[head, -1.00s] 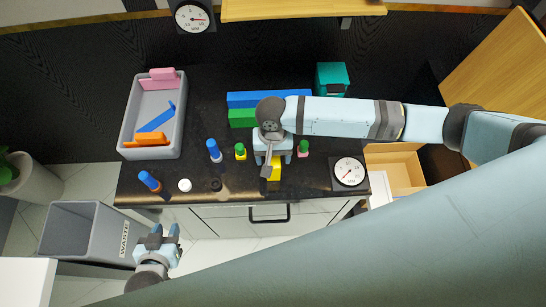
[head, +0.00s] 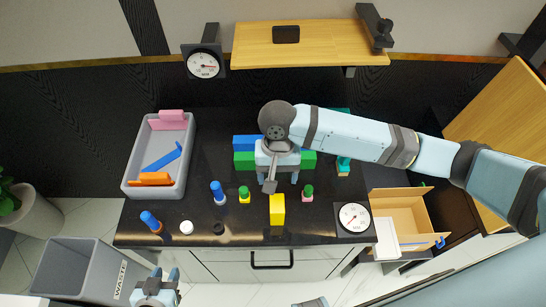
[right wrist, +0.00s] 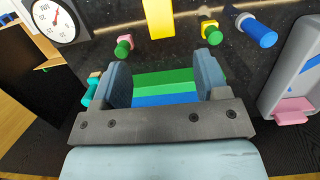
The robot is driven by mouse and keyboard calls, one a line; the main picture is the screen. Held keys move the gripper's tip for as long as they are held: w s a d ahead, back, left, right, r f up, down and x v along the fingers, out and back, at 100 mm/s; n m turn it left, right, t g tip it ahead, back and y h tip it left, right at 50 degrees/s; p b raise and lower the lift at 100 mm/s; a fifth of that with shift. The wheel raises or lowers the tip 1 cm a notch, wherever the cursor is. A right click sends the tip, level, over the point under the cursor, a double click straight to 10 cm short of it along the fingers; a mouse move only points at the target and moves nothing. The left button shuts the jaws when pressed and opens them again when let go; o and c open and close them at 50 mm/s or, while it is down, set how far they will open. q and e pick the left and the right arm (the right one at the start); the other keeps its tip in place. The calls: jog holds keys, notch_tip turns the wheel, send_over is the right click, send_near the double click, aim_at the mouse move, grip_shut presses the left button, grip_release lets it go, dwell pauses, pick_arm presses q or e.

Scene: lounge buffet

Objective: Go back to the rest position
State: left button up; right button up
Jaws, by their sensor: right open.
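My right gripper (head: 279,182) is open and empty above the dark counter (head: 215,130), in front of the long green block (head: 244,160) and blue block (head: 246,142). In the right wrist view the open jaws (right wrist: 163,82) have the green and blue blocks behind them, and nothing is gripped. The yellow block (head: 277,210) sits on the counter apart from the fingers, near the front edge. My left gripper (head: 164,274) is at the bottom of the head view, in front of the counter, with its two fingers apart and nothing between them.
A grey tray (head: 128,176) holds pink, blue and orange pieces. Several small pegs stand along the front, with a dial (head: 353,217) at the right corner. A waste bin (head: 62,270) is at lower left, an open cardboard box (head: 401,205) at right, and a wooden shelf (head: 330,42) behind.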

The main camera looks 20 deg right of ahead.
jog(key=s+a+n+t+y, duration=0.3)
jog(key=s+a+n+y, duration=0.1)
jog(key=s, duration=0.3)
jog(key=s+d+n+t+h, duration=0.1)
jog(key=s+d+h, duration=0.1)
jog(key=s+d, duration=0.5)
jog(key=s+d+t+h, duration=0.15)
jog(key=s+d, duration=0.25)
jog(key=d, duration=0.6)
jog(key=w+a+f+t, duration=0.1)
jog(key=w+f+t, duration=0.1)
jog(key=f, duration=0.2)
jog(key=w+a+f+t+y+p, duration=0.1)
jog(key=w+a+f+t, duration=0.1)
jog(key=f, duration=0.1)
jog(key=w+a+f+n+t+y, duration=0.1)
jog(key=w+a+f+t, duration=0.1)
jog(key=f, duration=0.2)
jog(key=shift+w+a+f+p, duration=0.1)
jog(key=shift+a+f+p, duration=0.15)
jog(key=shift+f+p, duration=0.15)
jog(key=shift+a+f+t, duration=0.3)
jog(key=shift+f+t, duration=0.1)
jog(key=shift+t, duration=0.25)
